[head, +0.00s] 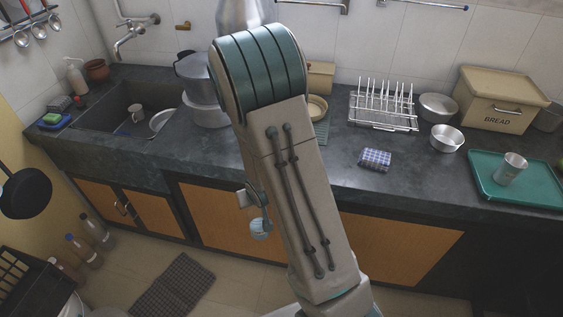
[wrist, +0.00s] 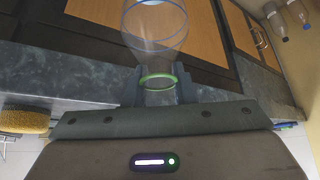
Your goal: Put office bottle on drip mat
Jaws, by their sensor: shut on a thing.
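A clear bottle (wrist: 155,35) with a green ring sits between the fingertips of my gripper (wrist: 158,88) in the wrist view. My gripper is shut on it at the green ring, and the far end of the bottle runs out of the top of that view. In the head view my arm hides most of the gripper; a small pale blue rounded thing (head: 260,229) shows beside the arm, in front of the cabinets, and I cannot tell whether it is part of the bottle. A ribbed greenish mat (head: 321,133), likely the drip mat, lies on the counter, mostly hidden behind my arm.
The counter (head: 410,165) holds a dish rack (head: 384,108), metal bowls, a folded checked cloth (head: 375,159), a bread box (head: 512,98) and a teal tray (head: 485,182) with a cup. Pots stand by the sink (head: 105,118). Bottles (head: 84,251) stand on the floor at left.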

